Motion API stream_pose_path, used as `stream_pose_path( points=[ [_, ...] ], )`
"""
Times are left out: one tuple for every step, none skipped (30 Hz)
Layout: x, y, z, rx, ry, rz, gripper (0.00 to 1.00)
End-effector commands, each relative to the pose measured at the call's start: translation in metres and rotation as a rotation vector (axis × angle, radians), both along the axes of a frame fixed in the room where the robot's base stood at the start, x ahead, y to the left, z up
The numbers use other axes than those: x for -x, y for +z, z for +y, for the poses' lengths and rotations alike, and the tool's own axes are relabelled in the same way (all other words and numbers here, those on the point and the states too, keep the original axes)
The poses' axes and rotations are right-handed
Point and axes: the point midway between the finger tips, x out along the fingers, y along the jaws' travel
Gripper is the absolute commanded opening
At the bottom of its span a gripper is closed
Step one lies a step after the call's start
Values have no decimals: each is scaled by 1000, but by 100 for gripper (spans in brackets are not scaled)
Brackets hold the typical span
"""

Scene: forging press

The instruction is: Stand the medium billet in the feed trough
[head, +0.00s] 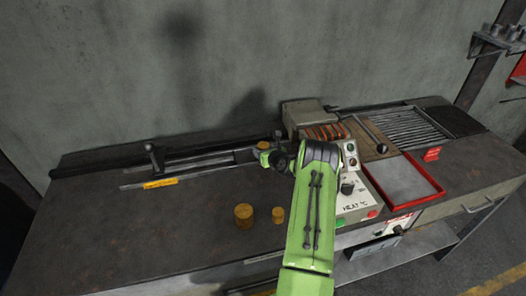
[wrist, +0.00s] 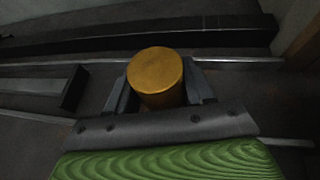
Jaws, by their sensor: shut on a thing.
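The medium billet (wrist: 155,72), a yellow-brown metal cylinder, is upright between the two fingers of my gripper (wrist: 160,92), which is shut on it. In the head view the top of the billet (head: 263,145) shows beside my gripper (head: 268,153), at the right end of the feed trough (head: 190,168). The trough is a channel with pale rails; in the wrist view the rails (wrist: 235,60) run behind and in front of the billet. Whether the billet's base touches the trough floor is hidden by my gripper.
A wider billet (head: 243,215) and a smaller billet (head: 278,215) stand on the bench in front. A pusher bar (wrist: 75,88) ends left of the held billet. The heater with coils (head: 325,132), control box (head: 357,200) and red-rimmed tray (head: 402,180) are to the right.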

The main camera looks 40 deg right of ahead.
Motion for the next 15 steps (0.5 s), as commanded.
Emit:
stream_pose_path(
  points=[
    [-1, 3, 0, 2, 0, -6, 0],
    [-1, 2, 0, 2, 0, -6, 0],
    [-1, 0, 0, 2, 0, -6, 0],
    [-1, -1, 0, 2, 0, -6, 0],
    [-1, -2, 0, 2, 0, -6, 0],
    [0, -4, 0, 0, 0, 1, 57],
    [0, -3, 0, 0, 0, 1, 62],
    [0, -3, 0, 0, 0, 1, 63],
    [0, -3, 0, 0, 0, 1, 63],
    [0, -3, 0, 0, 0, 1, 63],
    [0, -3, 0, 0, 0, 1, 63],
    [0, -3, 0, 0, 0, 1, 63],
    [0, -3, 0, 0, 0, 1, 63],
    [0, -3, 0, 0, 0, 1, 63],
    [0, -3, 0, 0, 0, 1, 63]
  ],
)
